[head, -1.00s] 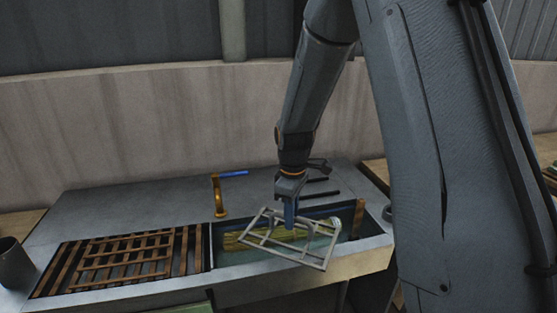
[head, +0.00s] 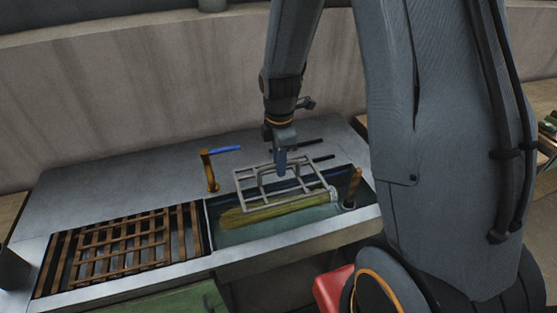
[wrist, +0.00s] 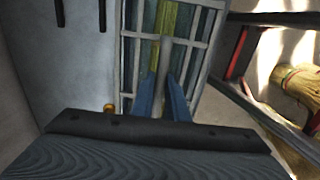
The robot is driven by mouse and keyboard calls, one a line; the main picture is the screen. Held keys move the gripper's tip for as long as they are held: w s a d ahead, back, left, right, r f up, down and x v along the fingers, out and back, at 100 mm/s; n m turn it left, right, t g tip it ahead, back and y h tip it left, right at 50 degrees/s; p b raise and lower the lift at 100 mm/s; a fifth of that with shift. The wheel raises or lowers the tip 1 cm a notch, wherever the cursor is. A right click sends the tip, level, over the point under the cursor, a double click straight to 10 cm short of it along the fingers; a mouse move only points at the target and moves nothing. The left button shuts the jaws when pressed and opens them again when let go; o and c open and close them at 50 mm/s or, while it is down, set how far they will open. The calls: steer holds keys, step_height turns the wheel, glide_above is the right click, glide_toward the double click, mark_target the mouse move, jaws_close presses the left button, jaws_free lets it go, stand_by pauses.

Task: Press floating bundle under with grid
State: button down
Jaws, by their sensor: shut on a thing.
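The grey metal grid (head: 247,188) is held by its raised handle in my gripper (head: 281,172), over the back part of the water basin (head: 250,232). The long yellow-green bundle (head: 272,213) lies in the basin's water, in front of and partly below the grid in the head view. In the wrist view, my gripper (wrist: 166,98) is shut on the grid's handle, and the grid (wrist: 195,60) shows beyond the fingers. Part of the bundle (wrist: 169,22) shows through its bars. Whether the grid touches the bundle cannot be told.
A brass tap with a blue lever (head: 209,172) stands behind the basin. A brown wooden slatted rack (head: 123,249) fills the left side of the counter. A wooden post (head: 353,187) stands at the basin's right end. A red object (head: 330,290) is at the lower right.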

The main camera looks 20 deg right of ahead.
steer(key=shift+f+b, duration=4.8)
steer(key=shift+f, duration=1.85)
steer(key=shift+f+b, duration=1.05)
steer(key=shift+f, duration=1.05)
steer(key=c, duration=1)
jaws_free()
steer(key=o, duration=0.6)
steer(key=shift+s, duration=0.1)
